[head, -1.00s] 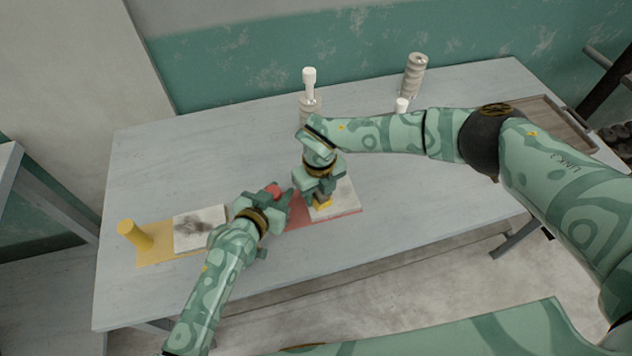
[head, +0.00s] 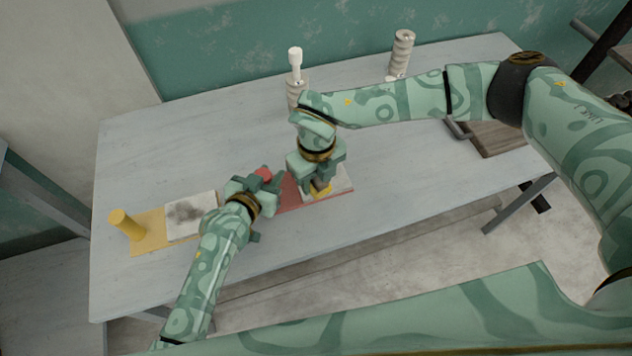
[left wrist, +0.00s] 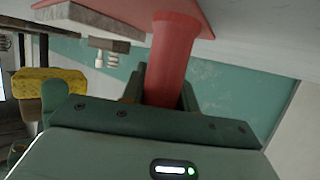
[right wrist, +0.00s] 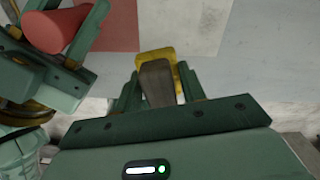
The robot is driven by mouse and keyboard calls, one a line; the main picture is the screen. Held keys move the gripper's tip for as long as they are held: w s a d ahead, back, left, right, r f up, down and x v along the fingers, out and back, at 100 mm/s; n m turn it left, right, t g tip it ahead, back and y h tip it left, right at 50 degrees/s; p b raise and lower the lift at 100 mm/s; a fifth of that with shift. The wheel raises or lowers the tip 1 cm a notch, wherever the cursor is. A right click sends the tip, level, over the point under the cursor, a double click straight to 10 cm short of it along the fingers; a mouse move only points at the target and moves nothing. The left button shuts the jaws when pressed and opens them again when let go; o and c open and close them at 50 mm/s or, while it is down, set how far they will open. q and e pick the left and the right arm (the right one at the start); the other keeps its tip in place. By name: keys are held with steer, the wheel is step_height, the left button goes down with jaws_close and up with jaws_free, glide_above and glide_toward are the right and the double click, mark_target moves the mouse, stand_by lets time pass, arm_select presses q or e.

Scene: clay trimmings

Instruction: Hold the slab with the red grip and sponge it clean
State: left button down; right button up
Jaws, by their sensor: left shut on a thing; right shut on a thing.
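The red grip (head: 264,173) stands at the left end of a red board (head: 290,199). My left gripper (head: 262,181) is shut on this grip, which also fills the jaws in the left wrist view (left wrist: 170,60). A pale slab (head: 341,181) lies on the board's right part; its visible surface looks white with faint mottling in the right wrist view (right wrist: 200,22). My right gripper (head: 319,182) is shut on the brown holder (right wrist: 157,82) of a yellow sponge (right wrist: 148,58). The sponge is at the slab's near edge; contact is hard to tell.
A yellow board (head: 150,243) with a yellow grip (head: 126,226) and a dark-smudged slab (head: 190,212) lies at the left. Two ridged, white-topped or grey tools (head: 296,82) (head: 401,52) stand at the back. A brown tray (head: 490,140) is at the right, partly behind my right arm.

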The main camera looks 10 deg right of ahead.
steer(key=shift+r, duration=1.55)
glide_toward(341, 177)
steer(key=shift+s+a+f, duration=0.1)
steer(key=shift+f, duration=3.05)
steer(key=shift+w+f, duration=0.2)
steer(key=shift+f, duration=0.1)
steer(key=shift+w+a, duration=0.15)
steer(key=shift+w, duration=0.8)
steer(key=shift+w+a, duration=0.1)
steer(key=shift+w, duration=0.85)
steer(key=shift+c, duration=0.5)
steer(key=s, duration=0.4)
steer(key=shift+d+f, duration=0.1)
steer(key=shift+d, duration=0.2)
step_height(341, 177, up, 8)
steer(key=shift+s, duration=0.1)
